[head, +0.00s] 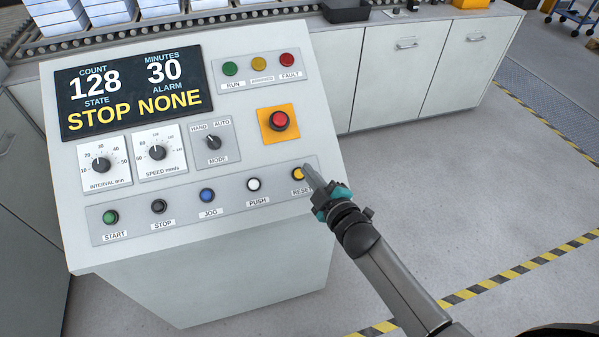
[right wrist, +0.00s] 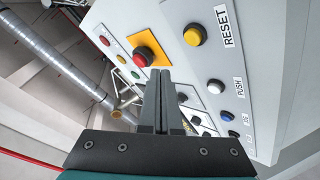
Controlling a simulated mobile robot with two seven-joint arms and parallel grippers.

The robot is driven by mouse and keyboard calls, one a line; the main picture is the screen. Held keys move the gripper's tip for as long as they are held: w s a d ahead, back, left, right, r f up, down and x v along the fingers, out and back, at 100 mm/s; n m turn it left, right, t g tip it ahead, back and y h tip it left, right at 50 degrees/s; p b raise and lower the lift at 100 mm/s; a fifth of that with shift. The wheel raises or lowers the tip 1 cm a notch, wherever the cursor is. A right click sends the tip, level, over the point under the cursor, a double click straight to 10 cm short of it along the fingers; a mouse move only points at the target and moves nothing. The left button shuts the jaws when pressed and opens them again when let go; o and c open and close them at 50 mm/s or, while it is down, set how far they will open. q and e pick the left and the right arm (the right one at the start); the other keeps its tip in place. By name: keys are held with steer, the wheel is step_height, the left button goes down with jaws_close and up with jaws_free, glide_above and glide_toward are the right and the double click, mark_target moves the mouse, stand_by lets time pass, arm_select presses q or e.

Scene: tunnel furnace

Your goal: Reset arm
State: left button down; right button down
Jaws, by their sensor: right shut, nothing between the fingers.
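The control panel (head: 185,237) stands at the left of the head view, its screen (head: 135,92) reading 128, 30, STOP and NONE. The yellow RESET button (head: 298,174) is at the right end of the lower button row. My right gripper (head: 309,170) is shut and empty, its tips close beside the RESET button. From the head view I cannot tell whether they touch it. In the right wrist view the shut fingers (right wrist: 158,80) show in the middle, with the RESET button (right wrist: 194,35) clear of them at the upper right. My left gripper is not in view.
The red emergency button (head: 279,120) on its yellow plate sits above RESET. The PUSH button (head: 254,184) is to its left. White cabinets (head: 400,75) and a conveyor (head: 120,32) stand behind. The floor (head: 450,190) at the right is clear, with striped tape.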

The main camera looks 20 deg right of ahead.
stand_by(0.4)
steer(key=s+d+m+g+h, duration=0.1)
steer(key=s+m+g, duration=0.45)
steer(key=s, duration=0.85)
steer(key=s+m+g+h, duration=0.2)
steer(key=s+m+g, duration=0.4)
steer(key=s, duration=0.7)
step_height(320, 180, down, 28)
steer(key=s+n+g+b, duration=0.1)
steer(key=s+g+b, duration=0.1)
steer(key=b, duration=0.4)
steer(key=s+d+f+b, duration=0.1)
steer(key=s+f+b, duration=0.2)
steer(key=s+f, duration=0.5)
steer(key=s+d+f+g+b, duration=0.1)
steer(key=s+f+b, duration=0.2)
steer(key=s+f, duration=0.4)
step_height(320, 180, down, 6)
steer(key=shift+s+d+r, duration=0.1)
steer(key=shift+s+d, duration=0.25)
steer(key=shift+s, duration=0.05)
steer(key=shift+n+g, duration=0.25)
